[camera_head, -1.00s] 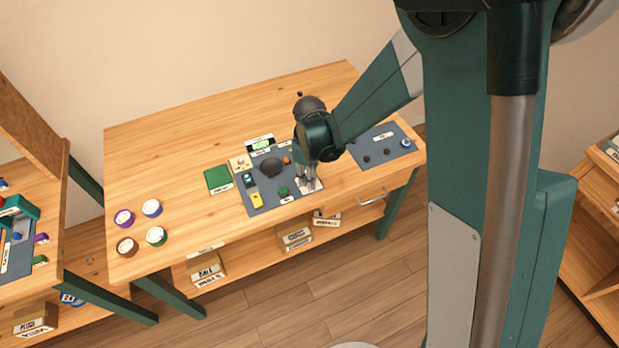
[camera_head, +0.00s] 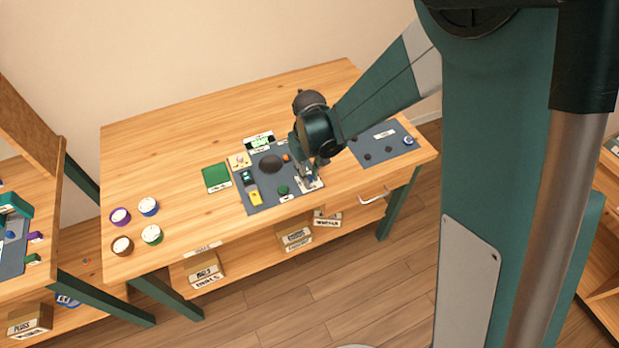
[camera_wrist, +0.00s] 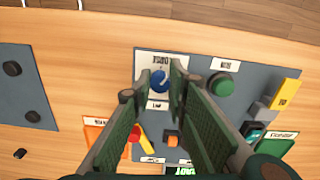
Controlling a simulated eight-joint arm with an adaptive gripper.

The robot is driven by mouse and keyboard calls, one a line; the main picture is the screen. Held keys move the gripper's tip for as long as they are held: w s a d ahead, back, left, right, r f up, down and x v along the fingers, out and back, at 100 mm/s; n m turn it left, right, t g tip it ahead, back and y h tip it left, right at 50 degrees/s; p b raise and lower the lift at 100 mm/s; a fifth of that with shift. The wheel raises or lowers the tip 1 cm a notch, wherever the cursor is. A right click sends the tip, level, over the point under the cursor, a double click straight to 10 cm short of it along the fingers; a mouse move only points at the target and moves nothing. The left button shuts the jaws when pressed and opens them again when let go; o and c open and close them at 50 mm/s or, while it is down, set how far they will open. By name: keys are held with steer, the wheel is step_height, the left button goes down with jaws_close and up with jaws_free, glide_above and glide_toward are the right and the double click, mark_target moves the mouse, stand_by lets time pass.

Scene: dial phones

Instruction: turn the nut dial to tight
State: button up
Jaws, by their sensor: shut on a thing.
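The nut dial, a small round blue knob (camera_wrist: 160,80) with a light mark on its top, sits on a white labelled plate (camera_wrist: 157,102) in the wrist view. The plate's print is upside down there and too small to read surely. My gripper (camera_wrist: 160,79) has a fingertip on either side of the knob and is shut on it. In the head view my gripper (camera_head: 311,174) points down at the front right of the grey panel (camera_head: 262,203), and a bit of blue shows between the fingers. The dial's exact setting is hard to tell.
A green button (camera_wrist: 222,85) is beside the dial plate on the same panel, with a yellow part (camera_wrist: 285,93) farther right. A second grey panel (camera_head: 372,146) lies right of my gripper. The table (camera_head: 180,125) is clear at the back left.

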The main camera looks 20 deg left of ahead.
steer(key=m+b, duration=0.1)
steer(key=m, duration=0.4)
steer(key=shift+m+b, duration=0.3)
steer(key=m+b, duration=0.1)
steer(key=m, duration=0.3)
steer(key=shift+a+m, duration=0.1)
steer(key=shift+m, duration=0.2)
steer(key=o, duration=0.9)
steer(key=shift+r, duration=0.1)
steer(key=shift+r, duration=5.95)
